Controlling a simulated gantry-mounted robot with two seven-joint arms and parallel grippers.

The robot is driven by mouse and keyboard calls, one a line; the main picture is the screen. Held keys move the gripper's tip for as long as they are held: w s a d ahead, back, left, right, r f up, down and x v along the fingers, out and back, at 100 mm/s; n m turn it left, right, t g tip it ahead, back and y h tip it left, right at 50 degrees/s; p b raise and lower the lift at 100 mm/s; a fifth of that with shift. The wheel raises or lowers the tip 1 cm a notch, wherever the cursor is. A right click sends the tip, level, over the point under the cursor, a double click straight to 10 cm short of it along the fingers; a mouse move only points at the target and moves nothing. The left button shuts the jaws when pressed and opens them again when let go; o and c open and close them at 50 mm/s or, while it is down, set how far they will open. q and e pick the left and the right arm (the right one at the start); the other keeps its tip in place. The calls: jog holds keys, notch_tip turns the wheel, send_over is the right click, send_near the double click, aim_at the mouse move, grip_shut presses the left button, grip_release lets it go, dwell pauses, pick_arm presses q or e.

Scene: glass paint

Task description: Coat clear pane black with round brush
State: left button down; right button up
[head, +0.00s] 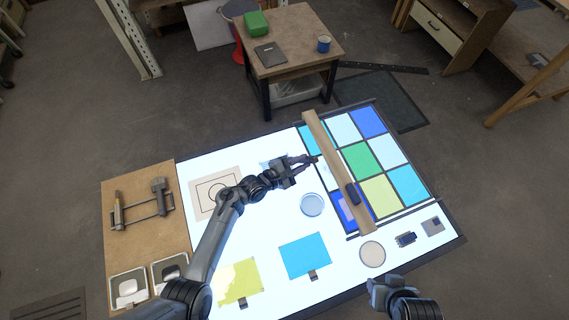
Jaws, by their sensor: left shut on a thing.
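My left gripper (303,164) reaches in from the left over the lit table, at the left edge of the pane grid. It is shut on a thin dark thing, probably the round brush (314,159), largely hidden by the fingers. Pale, clear-looking panes sit in the grid: one at the top middle (342,128), one at the right (388,151), and one at the left, partly hidden by a wooden bar. I cannot tell which is the task's pane. No black coat is discernible. My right gripper (379,287) is low at the bottom right, away from the panes; its jaw opening is unclear.
The wooden bar (336,165) crosses the grid lengthwise. Round dishes (312,205) (372,254) stand on the light table. A blue sheet (304,256) and a yellow sheet (238,281) lie in front. A wooden board (137,243) with tools and trays is at left.

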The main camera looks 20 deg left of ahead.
pick_arm(q)
notch_tip(320, 180, down, 6)
jog(key=r+b, duration=0.1)
jog(key=b, duration=0.5)
jog(key=a+b, duration=0.3)
jog(key=a, duration=0.6)
jog(key=s+p, duration=0.5)
jog(key=p, duration=0.1)
jog(key=shift+s+d, duration=0.4)
jog(key=shift+f, duration=0.1)
jog(key=shift+p, duration=0.3)
